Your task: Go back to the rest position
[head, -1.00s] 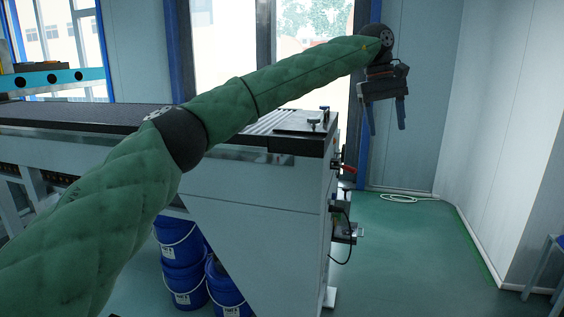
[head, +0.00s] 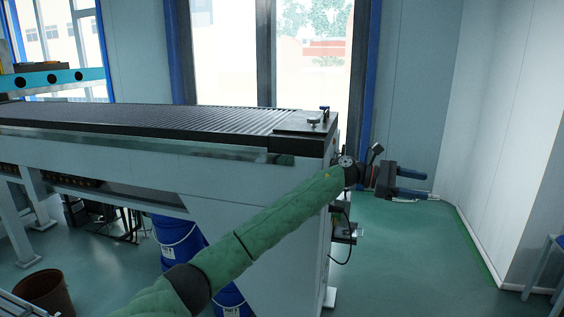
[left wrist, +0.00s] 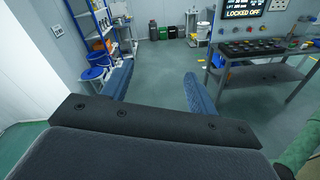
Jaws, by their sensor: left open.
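My left gripper (head: 412,184) is at the end of my green-sleeved left arm, to the right of the long machine's end. In the head view its two dark blue fingers point right and stand apart with nothing between them. In the left wrist view the gripper (left wrist: 155,85) also shows its fingers spread and empty, above open floor. My right gripper is in neither view.
The long machine bed (head: 150,120) fills the left and middle, with a clamp plate (head: 303,122) at its near end. Blue buckets (head: 178,240) stand under it. The left wrist view shows a panel bench (left wrist: 260,48) and a blue shelf (left wrist: 95,25).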

